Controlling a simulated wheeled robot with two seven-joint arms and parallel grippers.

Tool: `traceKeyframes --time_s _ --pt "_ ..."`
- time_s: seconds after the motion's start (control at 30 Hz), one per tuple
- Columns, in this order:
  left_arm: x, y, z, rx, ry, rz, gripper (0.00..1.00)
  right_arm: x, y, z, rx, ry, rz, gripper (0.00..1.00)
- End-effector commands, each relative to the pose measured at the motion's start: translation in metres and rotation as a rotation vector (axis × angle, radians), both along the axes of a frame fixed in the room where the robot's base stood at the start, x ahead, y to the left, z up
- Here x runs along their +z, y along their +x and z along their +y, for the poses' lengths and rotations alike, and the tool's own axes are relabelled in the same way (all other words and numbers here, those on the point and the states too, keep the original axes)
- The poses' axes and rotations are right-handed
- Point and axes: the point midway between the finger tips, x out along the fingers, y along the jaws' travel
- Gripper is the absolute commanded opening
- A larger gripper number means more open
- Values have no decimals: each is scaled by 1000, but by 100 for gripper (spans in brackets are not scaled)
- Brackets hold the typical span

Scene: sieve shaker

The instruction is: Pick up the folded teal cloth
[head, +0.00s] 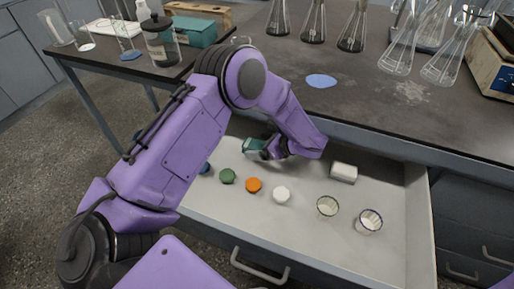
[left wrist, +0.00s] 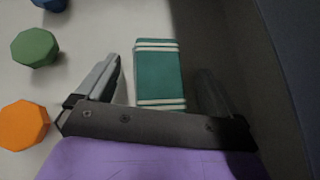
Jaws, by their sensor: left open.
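The folded teal cloth (left wrist: 158,78) with pale stripes near its ends lies in the open drawer. In the left wrist view it sits between the two open fingers of my left gripper (left wrist: 160,88), with a gap on the left side. In the head view the cloth (head: 254,146) is at the drawer's back left, partly hidden by my left gripper (head: 266,152). Whether the fingers touch it cannot be told. My right gripper is not in view.
The drawer (head: 330,245) also holds a green cap (head: 227,176), an orange cap (head: 253,185), a white cap (head: 281,195), a white block (head: 343,172) and two small cups (head: 327,207). The drawer wall is close on the cloth's right in the wrist view. Glass flasks (head: 401,50) stand on the bench above.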

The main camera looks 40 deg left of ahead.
Motion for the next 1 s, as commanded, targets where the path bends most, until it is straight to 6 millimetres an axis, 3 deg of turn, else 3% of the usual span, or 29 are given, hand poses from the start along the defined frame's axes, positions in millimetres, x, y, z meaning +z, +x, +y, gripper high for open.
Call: traceKeyframes --time_s 0.03,0.2,0.23,0.77,0.87,1.0 --pt "0 0 0 0 0 0 95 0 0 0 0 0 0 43" --pt "0 0 0 1 0 1 40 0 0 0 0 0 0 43" --pt "0 0 0 1 0 1 36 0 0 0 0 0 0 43" --pt "7 -7 -2 2 -1 2 33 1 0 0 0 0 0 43" --pt "20 -19 -5 0 -2 2 33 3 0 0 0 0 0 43" --pt "39 -56 -14 -1 -2 3 33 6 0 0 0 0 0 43"
